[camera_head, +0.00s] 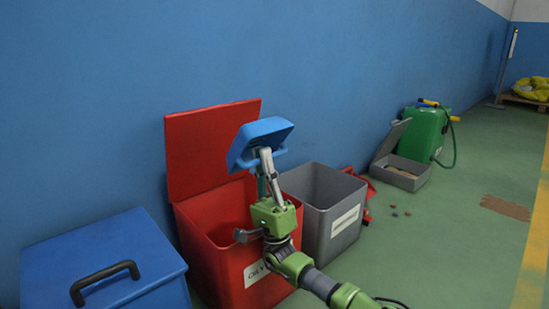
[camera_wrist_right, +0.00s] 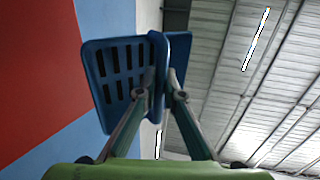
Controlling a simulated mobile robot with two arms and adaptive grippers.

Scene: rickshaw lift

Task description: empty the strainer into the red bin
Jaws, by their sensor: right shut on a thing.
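The blue strainer (camera_head: 264,136) is held up over the red bin (camera_head: 222,264), tilted. My right gripper (camera_head: 262,158) is shut on the strainer's near edge from below. In the right wrist view my gripper fingers (camera_wrist_right: 157,90) grip the strainer (camera_wrist_right: 110,68), and its slotted face shows. What the strainer holds cannot be seen. The red bin's lid (camera_head: 205,135) stands open toward the wall, and the label on its front is partly covered by my arm. My left gripper is not in view.
A grey open bin (camera_head: 335,232) stands right beside the red bin. A blue box with a black handle (camera_head: 104,274) stands at the left. Farther back are a small grey open box (camera_head: 403,178) and a green tank (camera_head: 425,133). Small bits lie on the floor, which is open at right.

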